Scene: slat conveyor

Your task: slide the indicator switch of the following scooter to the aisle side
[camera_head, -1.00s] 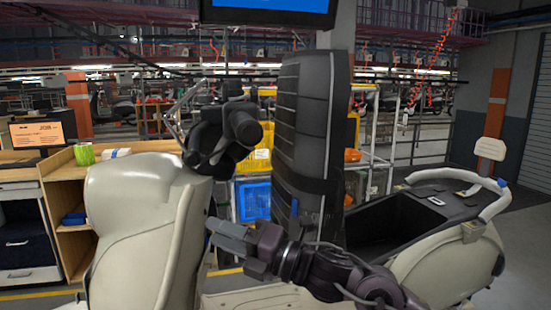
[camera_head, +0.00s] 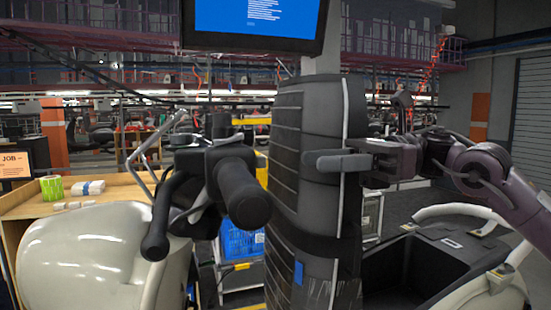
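A scooter with a cream front body (camera_head: 95,255) stands at the left. Its black handlebar (camera_head: 210,165) faces me, with a black grip (camera_head: 243,195) pointing toward me and a lever (camera_head: 160,220) to its left. The indicator switch is too small or hidden to make out. My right gripper (camera_head: 325,160) reaches in from the right, its fingers pointing left in front of a black padded column. It is to the right of the handlebar and apart from it. The fingers overlap in this view, so any gap between them is hidden. My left gripper is not in view.
The tall black padded column (camera_head: 310,115) stands just right of the handlebar. A cream scooter body with an open black compartment (camera_head: 395,275) is at the lower right. A wooden shelf (camera_head: 25,205) stands at the left. A screen (camera_head: 255,20) hangs above.

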